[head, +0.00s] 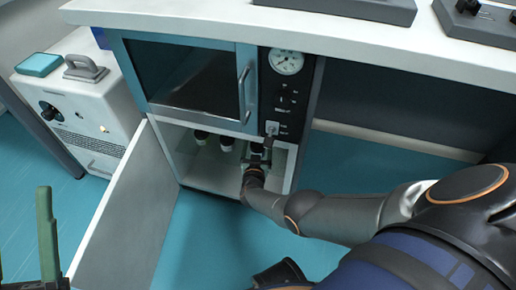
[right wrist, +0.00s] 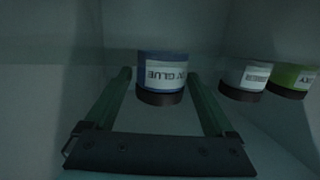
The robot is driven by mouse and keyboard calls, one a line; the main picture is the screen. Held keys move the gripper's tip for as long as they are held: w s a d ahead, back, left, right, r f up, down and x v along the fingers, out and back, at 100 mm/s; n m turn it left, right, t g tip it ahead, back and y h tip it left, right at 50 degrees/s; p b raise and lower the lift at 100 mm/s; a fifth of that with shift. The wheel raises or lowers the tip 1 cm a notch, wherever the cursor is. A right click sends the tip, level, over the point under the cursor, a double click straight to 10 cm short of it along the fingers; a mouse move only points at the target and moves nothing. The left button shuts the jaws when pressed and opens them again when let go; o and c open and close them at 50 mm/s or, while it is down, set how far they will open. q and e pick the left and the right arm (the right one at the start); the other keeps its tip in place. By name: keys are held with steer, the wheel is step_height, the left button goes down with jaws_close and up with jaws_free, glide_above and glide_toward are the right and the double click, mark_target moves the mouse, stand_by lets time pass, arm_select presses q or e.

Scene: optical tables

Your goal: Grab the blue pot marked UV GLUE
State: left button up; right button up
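The blue pot marked UV GLUE (right wrist: 163,75) has a pale label and a dark cap; in the right wrist view the label text appears inverted. My right gripper (head: 257,162) reaches into the open lower compartment in the head view, largely hiding the pot there. My left gripper (head: 47,235) shows only in part at the lower left edge, away from the cabinet.
A white-grey pot (right wrist: 245,79) and a green pot (right wrist: 293,79) stand beside the blue one. The cabinet's lower door (head: 125,225) hangs open on the left. The glass-fronted box (head: 185,75) and gauge panel (head: 287,62) are just above my right gripper.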

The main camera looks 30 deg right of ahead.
steer(key=c, duration=1.2)
steer(key=shift+c, duration=0.2)
steer(key=shift+r, duration=0.1)
